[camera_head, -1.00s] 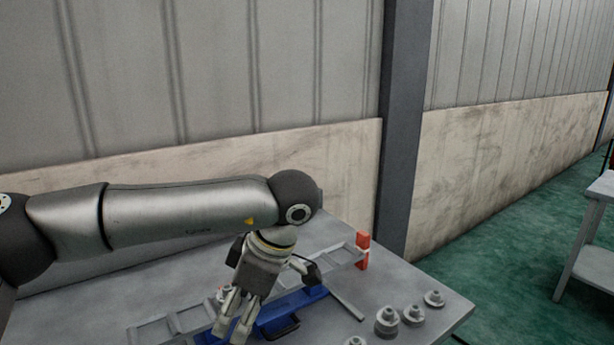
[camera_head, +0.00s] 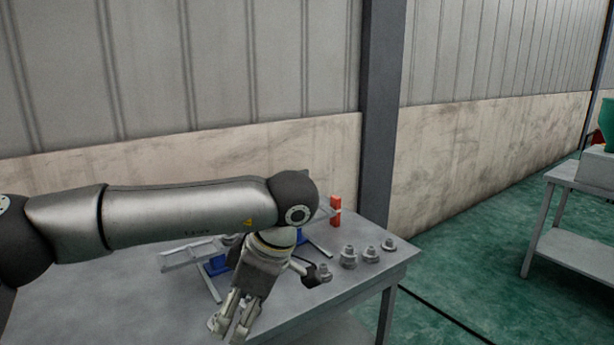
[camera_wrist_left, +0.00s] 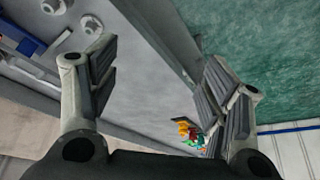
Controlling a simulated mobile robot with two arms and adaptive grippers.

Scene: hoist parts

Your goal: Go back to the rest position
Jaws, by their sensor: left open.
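My left gripper (camera_head: 234,316) hangs at the end of my left arm over the front part of the grey table (camera_head: 90,290) in the head view. Its fingers point down and stand apart with nothing between them. In the left wrist view the two finger pads (camera_wrist_left: 155,90) are wide apart, with the table surface and the green floor behind them. My right gripper is not in view.
Several grey metal parts (camera_head: 348,258) stand at the table's right end. A grey frame (camera_head: 185,257) with blue pieces and a red block (camera_head: 335,211) lie behind my arm. Another table (camera_head: 565,240) stands at right, across open green floor (camera_head: 450,270).

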